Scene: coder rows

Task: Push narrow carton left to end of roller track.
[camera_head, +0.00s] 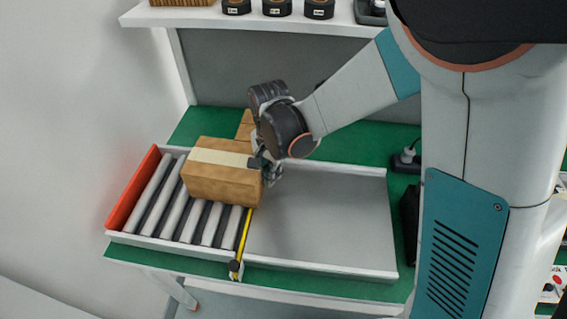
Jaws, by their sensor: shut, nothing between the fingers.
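The narrow carton (217,182) is a brown box with a pale tape strip along its top. It sits on the roller track (168,200), over the middle and right rollers. A red end plate (132,188) closes the track's left end, with several bare rollers between it and the carton. My gripper (268,176) is shut and empty at the carton's right end. It looks close against that face, but I cannot tell whether it touches.
A yellow strip (243,232) marks the track's right edge. A grey tray (325,215) to its right is empty. Another brown box (245,126) stands behind the carton, partly hidden by my arm. A shelf (190,15) with dark rolls is above. A power plug (408,158) lies right.

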